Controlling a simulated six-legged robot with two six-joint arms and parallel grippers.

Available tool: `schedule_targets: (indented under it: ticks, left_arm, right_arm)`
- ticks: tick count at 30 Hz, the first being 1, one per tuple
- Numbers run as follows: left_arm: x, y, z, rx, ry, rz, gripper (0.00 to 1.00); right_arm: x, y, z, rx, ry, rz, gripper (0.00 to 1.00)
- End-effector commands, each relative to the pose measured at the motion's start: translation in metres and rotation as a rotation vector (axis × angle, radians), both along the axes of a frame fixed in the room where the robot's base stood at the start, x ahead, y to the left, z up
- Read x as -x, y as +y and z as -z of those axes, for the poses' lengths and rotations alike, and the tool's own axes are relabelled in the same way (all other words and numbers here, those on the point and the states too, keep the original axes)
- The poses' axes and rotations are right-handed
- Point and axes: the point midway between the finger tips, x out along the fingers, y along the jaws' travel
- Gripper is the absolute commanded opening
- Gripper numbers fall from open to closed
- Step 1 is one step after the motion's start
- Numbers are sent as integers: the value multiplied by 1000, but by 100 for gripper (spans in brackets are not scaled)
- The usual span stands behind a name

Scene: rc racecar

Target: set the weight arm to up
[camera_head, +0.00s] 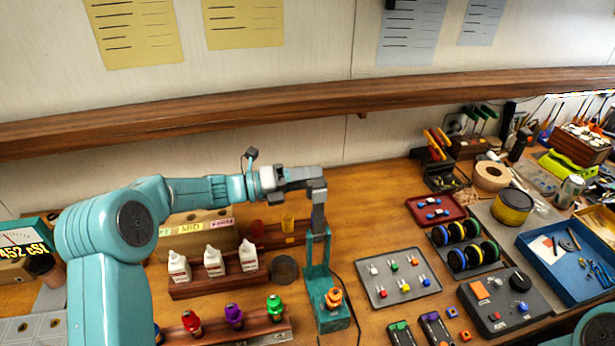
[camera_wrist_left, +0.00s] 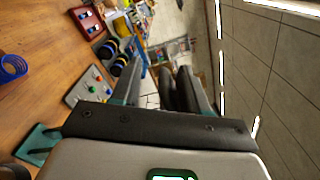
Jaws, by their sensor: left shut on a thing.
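A teal stand (camera_head: 318,268) with an orange knob (camera_head: 333,297) on its base stands on the bench at the middle. A grey weight arm (camera_head: 318,214) rises nearly upright from the top of the stand. My left gripper (camera_head: 314,180) reaches in from the left and is shut at the weight arm's upper end, hiding part of it. In the left wrist view, a dark piece (camera_wrist_left: 174,90) shows between the fingers, and a teal base (camera_wrist_left: 38,145) lies at lower left. My right gripper is out of view.
White bottles (camera_head: 214,261) in a wooden rack and colored shock parts (camera_head: 234,316) stand left of the stand. A grey tray (camera_head: 398,276) of small parts lies to its right, with a black control box (camera_head: 505,302) beyond. A wooden shelf (camera_head: 330,110) runs along the wall.

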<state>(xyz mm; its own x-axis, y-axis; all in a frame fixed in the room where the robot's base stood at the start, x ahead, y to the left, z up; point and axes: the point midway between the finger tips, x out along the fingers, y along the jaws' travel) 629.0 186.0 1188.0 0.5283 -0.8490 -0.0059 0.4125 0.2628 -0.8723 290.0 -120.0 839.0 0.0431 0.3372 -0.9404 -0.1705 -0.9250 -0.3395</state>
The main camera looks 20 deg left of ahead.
Motion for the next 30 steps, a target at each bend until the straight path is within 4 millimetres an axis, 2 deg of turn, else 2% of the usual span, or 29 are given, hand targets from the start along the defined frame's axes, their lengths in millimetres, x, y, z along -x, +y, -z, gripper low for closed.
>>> schedule_targets:
  ticks: [4, 8, 21, 25, 30]
  left_arm:
    - [2, -1, 4, -4, 6, 7, 38]
    - [8, 11, 6, -3, 6, 2, 38]
    - [66, 105, 3, -2, -1, -3, 38]
    - [78, 124, 1, -2, -1, -3, 38]
    - [87, 137, 0, -1, -1, 0, 38]
  right_arm:
    - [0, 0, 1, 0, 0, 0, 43]
    - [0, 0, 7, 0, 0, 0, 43]
    - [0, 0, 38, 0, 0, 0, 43]
    - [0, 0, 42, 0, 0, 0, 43]
    - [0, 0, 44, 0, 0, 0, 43]
